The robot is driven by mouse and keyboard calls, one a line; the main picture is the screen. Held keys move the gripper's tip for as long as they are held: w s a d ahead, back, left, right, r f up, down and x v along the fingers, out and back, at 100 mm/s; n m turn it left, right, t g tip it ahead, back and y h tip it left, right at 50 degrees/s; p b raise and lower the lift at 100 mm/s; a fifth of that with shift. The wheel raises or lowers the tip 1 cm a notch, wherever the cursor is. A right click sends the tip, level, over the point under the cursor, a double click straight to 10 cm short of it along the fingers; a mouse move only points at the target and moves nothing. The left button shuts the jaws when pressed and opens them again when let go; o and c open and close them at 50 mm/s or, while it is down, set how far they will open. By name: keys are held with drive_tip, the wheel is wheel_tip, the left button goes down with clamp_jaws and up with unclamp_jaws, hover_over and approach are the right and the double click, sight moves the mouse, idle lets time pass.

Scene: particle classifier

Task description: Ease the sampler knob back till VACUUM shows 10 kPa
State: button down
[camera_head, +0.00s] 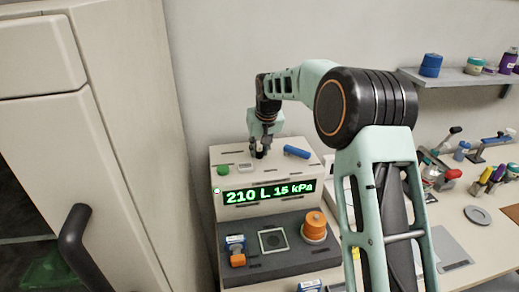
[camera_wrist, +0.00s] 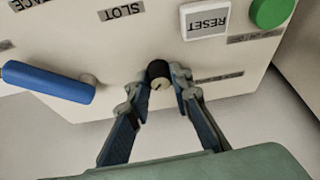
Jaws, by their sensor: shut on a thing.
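The particle classifier (camera_head: 218,203) stands on the bench in the head view. Its green display (camera_head: 268,191) reads 210 L and 15 kPa. My gripper (camera_head: 260,148) is over the top panel of the classifier. In the wrist view, my gripper (camera_wrist: 160,82) is shut on a dark round knob (camera_wrist: 158,69) with a pale end bearing a small dark mark. One finger is on each side of the knob. Any name label for the knob is not visible.
A white RESET button (camera_wrist: 206,20) and a green button (camera_wrist: 271,11) are beside the knob. A blue handle (camera_wrist: 45,81) is on its other side. An orange part (camera_head: 314,222) stands on the lower deck. A cabinet (camera_head: 130,150) is at left.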

idle(0.3)
drive_tip(key=c, duration=1.7)
unclamp_jaws()
drive_tip(key=shift+c, duration=0.2)
drive_tip(key=v, duration=1.2)
